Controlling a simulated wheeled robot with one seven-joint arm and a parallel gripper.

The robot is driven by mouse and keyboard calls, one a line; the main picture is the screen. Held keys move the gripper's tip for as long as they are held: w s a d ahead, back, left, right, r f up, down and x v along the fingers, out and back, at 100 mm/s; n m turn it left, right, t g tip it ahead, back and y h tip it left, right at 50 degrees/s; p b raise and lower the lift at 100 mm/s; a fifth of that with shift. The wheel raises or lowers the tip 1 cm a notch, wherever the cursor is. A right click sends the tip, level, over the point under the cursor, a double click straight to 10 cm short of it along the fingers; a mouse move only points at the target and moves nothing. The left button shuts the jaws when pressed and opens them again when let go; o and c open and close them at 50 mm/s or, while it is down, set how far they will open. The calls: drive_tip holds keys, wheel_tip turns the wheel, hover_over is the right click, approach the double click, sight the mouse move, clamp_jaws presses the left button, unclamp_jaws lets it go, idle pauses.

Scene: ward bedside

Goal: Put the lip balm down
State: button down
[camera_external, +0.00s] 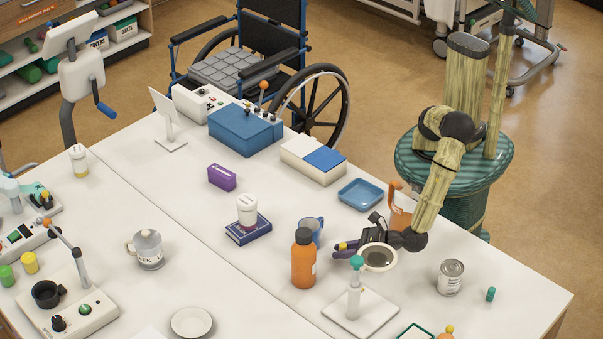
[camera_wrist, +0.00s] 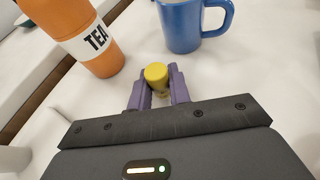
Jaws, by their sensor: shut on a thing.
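My gripper (camera_external: 345,247) is shut on a small yellow cylinder, which I take to be the lip balm (camera_wrist: 156,74). In the wrist view, its round yellow end shows between the two purple fingertips (camera_wrist: 158,88); the lower part is mostly hidden. In the external view, only a speck of yellow shows at the fingertips. My gripper is low over the white table (camera_external: 270,222), to the right of the orange bottle and near the blue mug. I cannot tell whether the lip balm touches the table.
The orange bottle (camera_external: 304,266), marked TEA in the wrist view (camera_wrist: 93,38), and the blue mug (camera_external: 317,228) stand close by. A can (camera_external: 451,277) and a teal cylinder (camera_external: 490,294) stand at the right.

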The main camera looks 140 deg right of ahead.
drive_tip(key=shift+f, duration=0.8)
drive_tip(key=shift+f, duration=0.15)
drive_tip(key=c, duration=1.3)
unclamp_jaws()
drive_tip(key=shift+r, duration=0.25)
drive_tip(key=v, duration=1.2)
drive_tip(key=shift+f, duration=0.1)
